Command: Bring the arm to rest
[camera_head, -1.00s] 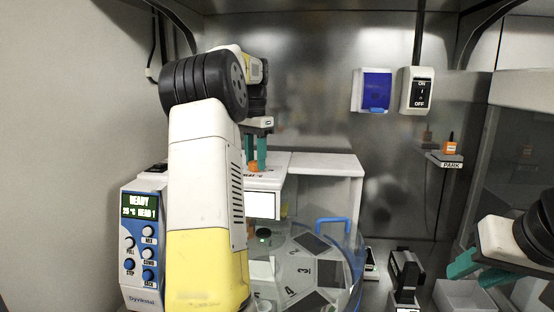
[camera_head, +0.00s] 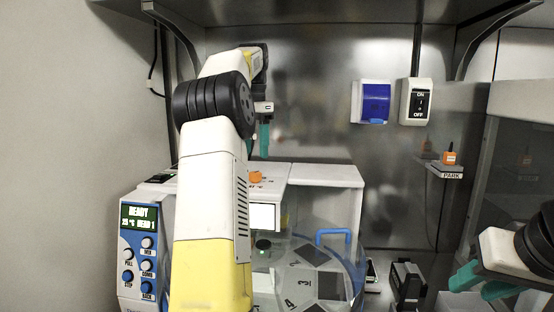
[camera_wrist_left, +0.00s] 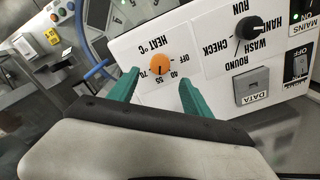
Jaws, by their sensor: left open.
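My left arm (camera_head: 208,190) stands in front of the lab machine and bends over its top. My left gripper (camera_head: 264,138) has teal fingers and is raised above the machine's white top panel. In the left wrist view the left gripper (camera_wrist_left: 158,90) is open and empty, with the orange heat knob (camera_wrist_left: 158,64) seen beyond the gap between its fingertips. The same orange knob (camera_head: 256,176) shows below the gripper in the head view. My right gripper (camera_head: 482,288) is at the lower right edge, its teal fingers pointing left, with nothing visible in them.
A control box (camera_head: 146,245) reading READY stands at left. A clear round carousel (camera_head: 315,255) with numbered positions and a blue handle (camera_head: 333,235) sits right of my left arm. A PARK shelf (camera_head: 446,172) holds an orange bottle (camera_head: 449,158). Space above the machine is open.

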